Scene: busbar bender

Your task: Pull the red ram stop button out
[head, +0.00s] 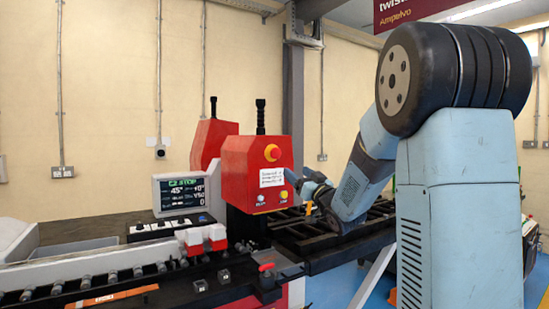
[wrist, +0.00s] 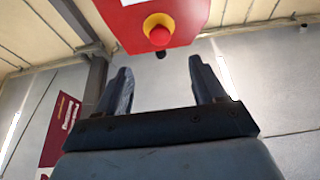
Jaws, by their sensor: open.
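The red ram stop button (wrist: 159,36) shows in the wrist view, set in a yellow collar on the red control box (wrist: 185,12). How far the button stands out cannot be told. My gripper (wrist: 159,72) is open and empty, with its two dark fingers spread below the button in the wrist view. In the head view my gripper (head: 292,180) is beside the box's white label, lower and to the right of the button, and partly hidden by my arm.
Two small buttons (head: 272,198) sit low on the box. A display (head: 186,193) reading "E2 STOP" stands to its left. A black slatted bed (head: 290,236) runs below. Red-and-white blocks (head: 203,238) and a roller rail (head: 110,280) are at front left. A dark knobbed rod (head: 260,115) rises behind the box.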

